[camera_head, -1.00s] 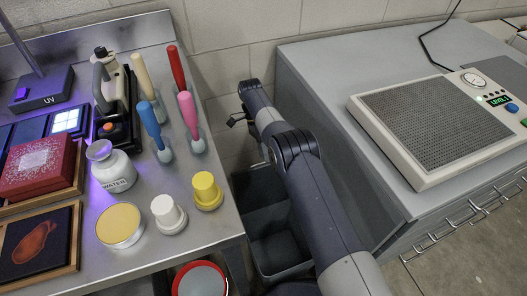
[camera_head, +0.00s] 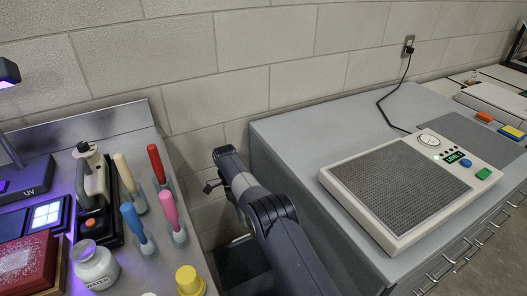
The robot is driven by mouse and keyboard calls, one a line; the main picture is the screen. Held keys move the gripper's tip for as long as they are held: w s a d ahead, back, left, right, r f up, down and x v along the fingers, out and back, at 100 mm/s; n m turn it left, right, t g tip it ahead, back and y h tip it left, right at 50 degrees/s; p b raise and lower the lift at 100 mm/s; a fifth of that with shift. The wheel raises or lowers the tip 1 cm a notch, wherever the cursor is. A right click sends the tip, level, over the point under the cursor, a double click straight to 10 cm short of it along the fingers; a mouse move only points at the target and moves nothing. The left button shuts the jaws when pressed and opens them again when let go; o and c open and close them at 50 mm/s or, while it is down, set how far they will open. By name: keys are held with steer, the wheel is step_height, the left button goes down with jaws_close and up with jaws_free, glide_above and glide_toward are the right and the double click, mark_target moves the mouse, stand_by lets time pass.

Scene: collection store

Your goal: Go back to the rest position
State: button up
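My arm reaches up from the bottom middle, in the gap between the steel bench at left and the grey cabinet at right. A small dark part of my gripper (camera_head: 211,186) sticks out to the left near the arm's far end. Its fingers are not clear, so I cannot tell whether it is open or shut. I see nothing held there.
The steel bench (camera_head: 95,125) carries several coloured-handled tools, a WATER jar (camera_head: 95,268), a yellow-capped piece (camera_head: 189,281) and a red box (camera_head: 27,265). The grey cabinet (camera_head: 290,135) carries a mesh-topped device (camera_head: 395,185). A dark bin (camera_head: 243,265) stands in the gap below my arm.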

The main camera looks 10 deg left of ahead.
step_height(320, 180, down, 10)
steer(key=b, duration=0.9)
steer(key=shift+r, duration=0.2)
steer(key=shift+r, duration=0.1)
step_height(320, 180, up, 10)
steer(key=p, duration=1)
step_height(320, 180, down, 10)
steer(key=b, duration=1)
steer(key=shift+s+d, duration=0.15)
